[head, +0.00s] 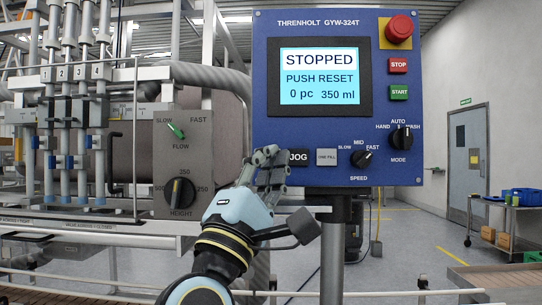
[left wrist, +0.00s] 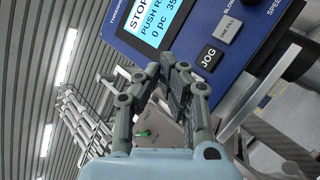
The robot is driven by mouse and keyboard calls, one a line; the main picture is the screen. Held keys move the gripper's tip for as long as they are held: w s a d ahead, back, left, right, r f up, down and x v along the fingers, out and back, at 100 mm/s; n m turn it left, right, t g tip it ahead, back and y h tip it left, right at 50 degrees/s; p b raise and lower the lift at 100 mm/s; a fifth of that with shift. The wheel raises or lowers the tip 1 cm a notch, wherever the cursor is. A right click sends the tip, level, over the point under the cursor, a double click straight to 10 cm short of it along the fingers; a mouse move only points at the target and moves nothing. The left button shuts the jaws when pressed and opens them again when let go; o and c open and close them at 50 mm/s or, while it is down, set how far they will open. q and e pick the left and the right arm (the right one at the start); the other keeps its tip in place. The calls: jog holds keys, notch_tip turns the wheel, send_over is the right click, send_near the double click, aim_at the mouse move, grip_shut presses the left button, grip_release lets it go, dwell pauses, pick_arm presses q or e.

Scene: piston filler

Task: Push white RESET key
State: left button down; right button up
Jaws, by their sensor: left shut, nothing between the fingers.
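The blue control panel (head: 290,130) has a screen (head: 320,76) reading STOPPED, PUSH RESET, 0 pc, 350 ml. I see no key labelled RESET in either view; the panel's lower left, left of the black JOG key (head: 299,158), is covered by my left gripper (head: 268,155). The gripper is shut and empty, its fingertips in front of that corner. In the left wrist view the shut fingertips (left wrist: 174,65) overlap the panel's edge beside the JOG key (left wrist: 209,57). I cannot tell whether they touch the panel. My right gripper is not in view.
The light grey ONE FILL key (head: 326,157) sits right of JOG, followed by the SPEED knob (head: 362,158) and MODE knob (head: 402,137). STOP (head: 398,65), START (head: 399,92) and a red emergency button (head: 399,28) line the right side. Filler machinery (head: 75,130) stands left.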

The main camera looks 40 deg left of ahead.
pick_arm(q)
jog(key=w+a, duration=0.1)
jog(key=w, duration=0.1)
jog(key=w+a+p, duration=0.1)
jog(key=w, duration=0.1)
jog(key=w+a+p, duration=0.1)
jog(key=w, duration=0.1)
jog(key=shift+w+a, duration=0.1)
jog(key=shift+a, duration=0.3)
jog(key=shift+w+a, duration=0.4)
jog(key=shift+w, duration=0.2)
dwell(0.7)
jog(key=shift+w, duration=0.1)
